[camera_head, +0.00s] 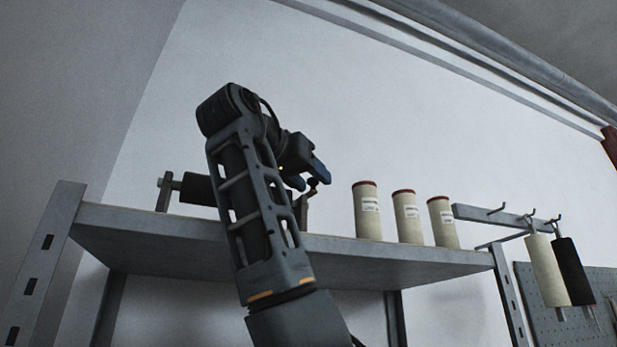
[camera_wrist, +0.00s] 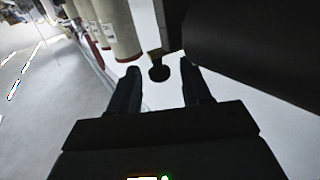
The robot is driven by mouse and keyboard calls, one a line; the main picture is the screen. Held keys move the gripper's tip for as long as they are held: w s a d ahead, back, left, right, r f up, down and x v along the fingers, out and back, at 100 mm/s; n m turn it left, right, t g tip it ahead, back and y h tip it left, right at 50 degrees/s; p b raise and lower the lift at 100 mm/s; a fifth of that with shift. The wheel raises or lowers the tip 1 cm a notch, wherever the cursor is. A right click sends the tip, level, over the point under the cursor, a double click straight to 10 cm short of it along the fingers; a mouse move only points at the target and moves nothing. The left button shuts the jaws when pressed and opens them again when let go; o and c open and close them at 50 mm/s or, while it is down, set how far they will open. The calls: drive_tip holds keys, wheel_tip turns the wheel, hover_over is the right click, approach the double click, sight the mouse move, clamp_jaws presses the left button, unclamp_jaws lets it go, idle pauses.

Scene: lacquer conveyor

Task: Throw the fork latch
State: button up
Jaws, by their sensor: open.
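My gripper (camera_head: 309,176) is up at the shelf, its blue fingers open around the latch end of a dark roller (camera_head: 196,189) that lies across a metal stand. The roller also fills the upper right of the wrist view (camera_wrist: 255,40). A small dark round knob on a short stem, seemingly the fork latch (camera_wrist: 159,73), shows in the wrist view between the two fingertips (camera_wrist: 160,80), with a gap on each side. In the head view the knob (camera_head: 313,182) is small beside the fingers. My arm hides the middle of the roller and much of the stand.
Several cream cylinders with red ends (camera_head: 367,210) stand on the shelf (camera_head: 180,240) right of the gripper; they appear close on the left in the wrist view (camera_wrist: 120,30). Rollers hang from hooks (camera_head: 545,265) at far right. The wall behind is clear.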

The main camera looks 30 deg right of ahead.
drive_tip(key=b+v, duration=0.2)
drive_tip(key=v, duration=0.5)
drive_tip(key=shift+a, duration=0.35)
drive_tip(key=shift+s, duration=0.15)
